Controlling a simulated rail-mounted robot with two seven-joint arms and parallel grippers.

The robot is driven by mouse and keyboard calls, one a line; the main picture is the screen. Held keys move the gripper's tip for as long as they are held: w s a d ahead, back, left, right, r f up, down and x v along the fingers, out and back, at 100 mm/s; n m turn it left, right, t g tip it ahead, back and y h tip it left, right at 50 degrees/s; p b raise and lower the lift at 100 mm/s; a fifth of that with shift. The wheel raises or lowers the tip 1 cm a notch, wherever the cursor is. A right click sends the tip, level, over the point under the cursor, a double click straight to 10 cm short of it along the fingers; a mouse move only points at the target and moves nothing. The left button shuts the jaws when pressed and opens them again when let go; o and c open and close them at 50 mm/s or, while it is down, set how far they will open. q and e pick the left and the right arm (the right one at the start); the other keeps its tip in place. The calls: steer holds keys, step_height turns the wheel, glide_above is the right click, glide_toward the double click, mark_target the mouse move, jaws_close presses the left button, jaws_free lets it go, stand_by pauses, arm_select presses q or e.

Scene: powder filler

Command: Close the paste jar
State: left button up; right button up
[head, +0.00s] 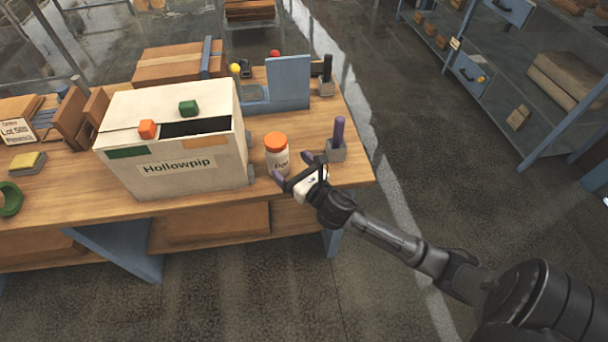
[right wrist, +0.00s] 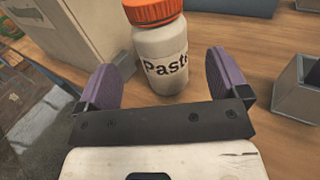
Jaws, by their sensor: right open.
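The paste jar (head: 277,158) is a white bottle with an orange lid (head: 276,141) on top. It stands upright on the wooden table, just right of the Hollowpip box. In the right wrist view the jar (right wrist: 162,60) shows the label "Paste", and the orange lid (right wrist: 150,10) is cut off by the top edge. My right gripper (head: 293,173) is open, its purple fingers low in front of the jar. In the wrist view the fingers (right wrist: 165,88) are spread on either side of the jar's lower part, not visibly touching it. My left gripper is not in view.
The white Hollowpip box (head: 177,181) stands close left of the jar, with green and orange blocks on top. A grey holder with a purple-handled tool (head: 338,134) stands right of the jar. A blue stand (head: 289,83) is behind. The table's front edge is near.

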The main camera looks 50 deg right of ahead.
steer(key=s, duration=0.5)
steer(key=shift+a, duration=0.35)
stand_by(0.3)
steer(key=s+a+f+m+g+y, duration=0.1)
steer(key=s+a+f+m+g, duration=0.3)
steer(key=s+m, duration=0.4)
steer(key=s+a+f+m+g+y, duration=0.1)
steer(key=s+a+f+m+g, duration=0.3)
steer(key=s+m, duration=0.4)
steer(key=s+a+f+m+g, duration=0.4)
steer(key=s+m+g, duration=0.2)
steer(key=m, duration=1)
steer(key=shift+s+a+y, duration=0.35)
steer(key=shift+s+y, duration=0.05)
steer(key=shift+s, duration=0.8)
